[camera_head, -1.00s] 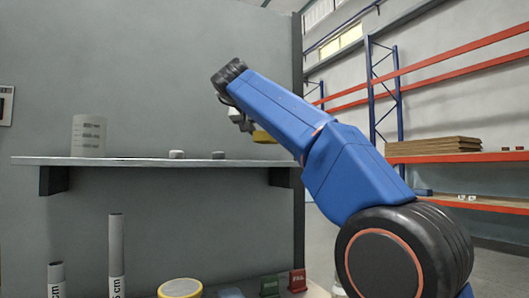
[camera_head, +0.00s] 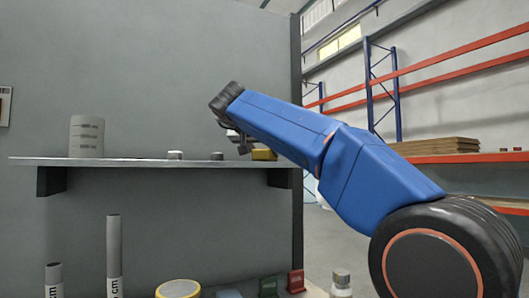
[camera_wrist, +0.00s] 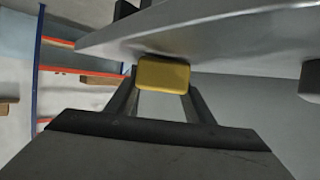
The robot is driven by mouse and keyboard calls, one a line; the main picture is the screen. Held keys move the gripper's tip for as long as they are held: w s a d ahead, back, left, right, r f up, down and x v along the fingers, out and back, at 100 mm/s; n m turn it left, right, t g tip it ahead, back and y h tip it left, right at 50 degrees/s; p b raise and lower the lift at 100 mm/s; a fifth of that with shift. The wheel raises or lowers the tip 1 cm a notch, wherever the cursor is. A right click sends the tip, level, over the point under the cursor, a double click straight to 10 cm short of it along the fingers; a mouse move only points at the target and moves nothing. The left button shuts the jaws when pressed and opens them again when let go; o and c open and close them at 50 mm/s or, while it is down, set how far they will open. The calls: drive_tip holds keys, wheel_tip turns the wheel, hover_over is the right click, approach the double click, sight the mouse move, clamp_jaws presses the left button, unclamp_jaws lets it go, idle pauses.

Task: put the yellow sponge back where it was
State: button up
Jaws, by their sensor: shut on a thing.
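The yellow sponge (camera_head: 264,155) is at the right end of the grey wall shelf (camera_head: 120,163), level with its top surface. I cannot tell whether it touches the shelf. My gripper (camera_head: 243,148) is beside it, partly hidden behind my blue arm. In the wrist view the sponge (camera_wrist: 163,75) sits between the two fingertips of my shut gripper (camera_wrist: 162,88), close to the edge of the shelf (camera_wrist: 215,30).
A pale cylinder (camera_head: 87,136) stands on the shelf's left part. Below are upright tubes (camera_head: 114,255) and a yellow-rimmed round container (camera_head: 178,289).

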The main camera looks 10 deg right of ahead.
drive_tip(key=shift+f, duration=0.15)
drive_tip(key=o, duration=1.1)
drive_tip(key=shift+c, duration=0.2)
drive_tip(key=shift+r, duration=0.25)
drive_tip(key=v, duration=1.2)
drive_tip(key=shift+f, duration=0.1)
